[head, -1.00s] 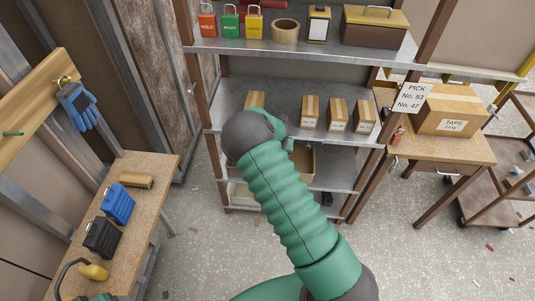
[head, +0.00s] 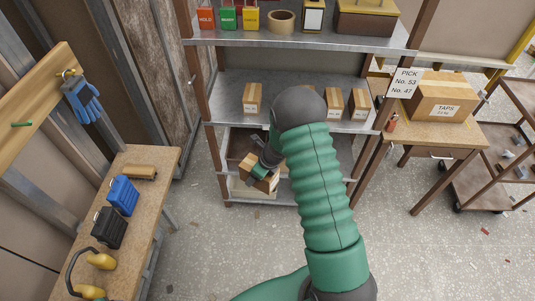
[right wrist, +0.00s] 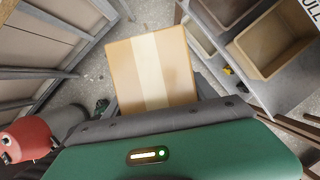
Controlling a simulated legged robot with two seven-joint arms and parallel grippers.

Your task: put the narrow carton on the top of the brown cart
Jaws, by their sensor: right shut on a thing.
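My right gripper (head: 266,160) is shut on a cardboard carton (head: 258,184), held tilted in front of the lower shelves. The carton also shows in the right wrist view (right wrist: 152,72), with a pale tape band along it. I cannot tell from its visible face how narrow it is. The brown cart (head: 484,192) stands at the far right, partly cut off by the picture edge; its upper shelf shows only in part. My left gripper is not in view.
A metal rack with several cartons (head: 252,98) on its middle shelf stands ahead. A bench with a TAPS box (head: 444,98) stands between rack and cart. A workbench (head: 150,210) with tool cases is at left. Open floor lies in front.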

